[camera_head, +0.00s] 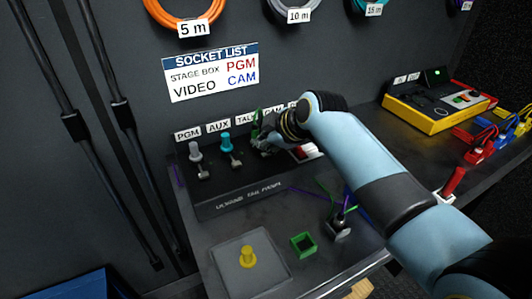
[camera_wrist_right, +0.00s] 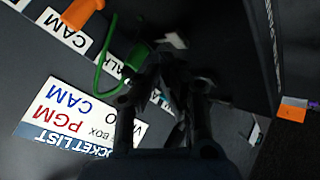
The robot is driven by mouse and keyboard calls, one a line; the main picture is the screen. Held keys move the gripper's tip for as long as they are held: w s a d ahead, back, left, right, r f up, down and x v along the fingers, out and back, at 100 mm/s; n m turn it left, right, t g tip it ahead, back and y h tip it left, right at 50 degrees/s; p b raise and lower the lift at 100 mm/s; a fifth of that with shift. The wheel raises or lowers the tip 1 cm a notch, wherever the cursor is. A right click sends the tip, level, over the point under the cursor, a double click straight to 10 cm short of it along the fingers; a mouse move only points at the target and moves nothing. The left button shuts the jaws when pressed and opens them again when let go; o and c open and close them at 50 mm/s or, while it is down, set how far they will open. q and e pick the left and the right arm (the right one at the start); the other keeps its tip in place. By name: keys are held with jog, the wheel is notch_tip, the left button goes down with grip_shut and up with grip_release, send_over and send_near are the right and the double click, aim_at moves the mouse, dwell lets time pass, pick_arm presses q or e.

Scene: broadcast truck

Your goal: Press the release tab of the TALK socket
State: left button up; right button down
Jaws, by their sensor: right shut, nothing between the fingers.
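The TALK label (camera_head: 244,117) is on the wall above the black socket panel (camera_head: 240,200). A green plug (camera_head: 257,124) stands in the TALK position, partly hidden by my right gripper (camera_head: 266,146). The right gripper is shut and empty, its fingertips down at the TALK socket. In the right wrist view the shut dark fingers (camera_wrist_right: 170,62) are beside the green plug (camera_wrist_right: 137,55) with its looped green cable. A pale tab-like piece (camera_wrist_right: 175,40) shows just past the fingertips. Whether the fingers touch the tab is unclear. My left gripper is out of view.
A grey plug (camera_head: 195,151) and a cyan plug (camera_head: 226,142) stand in PGM and AUX, with grey tabs before them. A yellow plug on a grey pad (camera_head: 228,272), a green open box (camera_head: 303,245) and a yellow control box (camera_head: 435,108) are nearby.

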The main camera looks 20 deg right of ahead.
jog(key=shift+f, duration=0.1)
dwell(0.4)
jog(key=shift+f, duration=0.3)
